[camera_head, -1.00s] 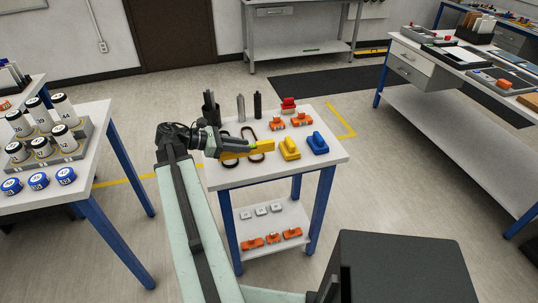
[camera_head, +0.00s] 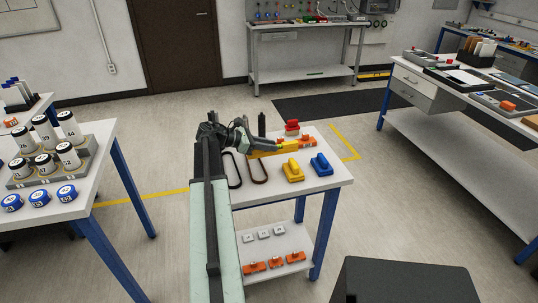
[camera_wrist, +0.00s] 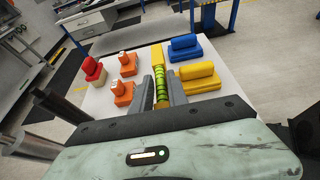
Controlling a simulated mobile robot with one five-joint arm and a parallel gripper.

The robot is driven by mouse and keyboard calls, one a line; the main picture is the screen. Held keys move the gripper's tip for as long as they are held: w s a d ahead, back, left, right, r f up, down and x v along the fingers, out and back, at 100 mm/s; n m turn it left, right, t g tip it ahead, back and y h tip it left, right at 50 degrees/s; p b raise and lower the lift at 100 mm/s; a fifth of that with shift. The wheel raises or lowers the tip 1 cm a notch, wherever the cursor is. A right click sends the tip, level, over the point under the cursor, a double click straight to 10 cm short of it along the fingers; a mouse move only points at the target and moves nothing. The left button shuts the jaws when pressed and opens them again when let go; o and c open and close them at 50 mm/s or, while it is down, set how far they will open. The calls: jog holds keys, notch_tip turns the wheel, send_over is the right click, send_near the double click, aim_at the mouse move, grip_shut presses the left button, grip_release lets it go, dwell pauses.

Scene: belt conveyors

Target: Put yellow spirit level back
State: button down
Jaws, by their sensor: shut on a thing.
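My gripper (camera_head: 259,145) is shut on the yellow spirit level (camera_head: 284,149), over the small white table (camera_head: 317,189). In the wrist view the level (camera_wrist: 157,54) points away from my gripper (camera_wrist: 160,86), with its yellow-green part between the two grey fingers. I cannot tell how high it is above the tabletop. A yellow block-shaped tool (camera_head: 293,171) and a blue one (camera_head: 321,165) stand to its right. Orange pieces (camera_wrist: 123,92) and a red piece (camera_wrist: 94,70) are to its left in the wrist view; in the head view the orange ones are mostly hidden.
Two dark loops (camera_head: 258,168) lie on the table's left part. Its lower shelf (camera_head: 286,240) holds white and orange pieces. A table with labelled cylinders (camera_head: 45,131) is at left. A long workbench (camera_head: 438,82) is at right, with open floor between.

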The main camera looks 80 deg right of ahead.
aim_at(273, 154)
jog(key=shift+f+b, duration=1.35)
jog(key=shift+f, duration=0.75)
jog(key=c, duration=1.3)
grip_release()
jog(key=shift+a, duration=0.1)
jog(key=shift+r, duration=0.15)
jog(key=shift+r+p, duration=0.55)
jog(key=shift+p, duration=0.2)
jog(key=p+v, duration=0.4)
jog(key=v, duration=0.8)
jog(key=shift+f, duration=0.3)
